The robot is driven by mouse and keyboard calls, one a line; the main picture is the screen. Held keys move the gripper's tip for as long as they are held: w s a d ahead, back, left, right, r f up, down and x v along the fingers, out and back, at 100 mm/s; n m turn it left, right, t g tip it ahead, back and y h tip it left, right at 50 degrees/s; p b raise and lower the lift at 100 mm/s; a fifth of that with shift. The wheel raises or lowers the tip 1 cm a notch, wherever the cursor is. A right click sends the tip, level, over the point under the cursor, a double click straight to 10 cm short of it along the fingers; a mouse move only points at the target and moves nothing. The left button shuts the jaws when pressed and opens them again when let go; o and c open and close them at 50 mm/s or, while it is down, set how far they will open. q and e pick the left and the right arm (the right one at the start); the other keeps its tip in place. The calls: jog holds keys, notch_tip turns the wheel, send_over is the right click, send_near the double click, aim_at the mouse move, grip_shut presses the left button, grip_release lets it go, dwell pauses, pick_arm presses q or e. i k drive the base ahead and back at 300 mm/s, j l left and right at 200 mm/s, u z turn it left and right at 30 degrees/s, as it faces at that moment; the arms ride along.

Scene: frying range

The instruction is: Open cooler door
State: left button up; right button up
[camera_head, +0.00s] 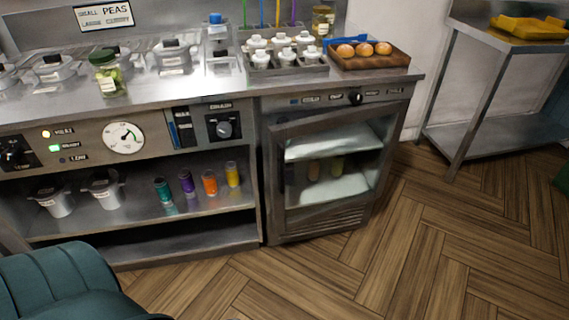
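The cooler (317,217) is a steel under-counter unit at the right end of the worktop. Its door (276,165) has a metal frame around a glass pane and appears shut, though a small gap would be hard to make out. Pale shelves (330,143) and a few small jars (325,168) show behind the glass. A control strip with a black knob (355,98) runs above the door. I cannot clearly make out a handle. Neither of my grippers is in view.
Wooden floor (430,240) lies clear in front of and right of the cooler. A steel side table (460,125) stands at the right. Left of the cooler is an open shelf (130,222) with pots and coloured bottles.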

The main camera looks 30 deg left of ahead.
aim_at(277, 134)
jog(key=i+l+u, duration=0.1)
jog(key=l+u, duration=0.2)
jog(key=l, duration=0.45)
jog(key=l+u, duration=0.3)
jog(key=l, duration=0.45)
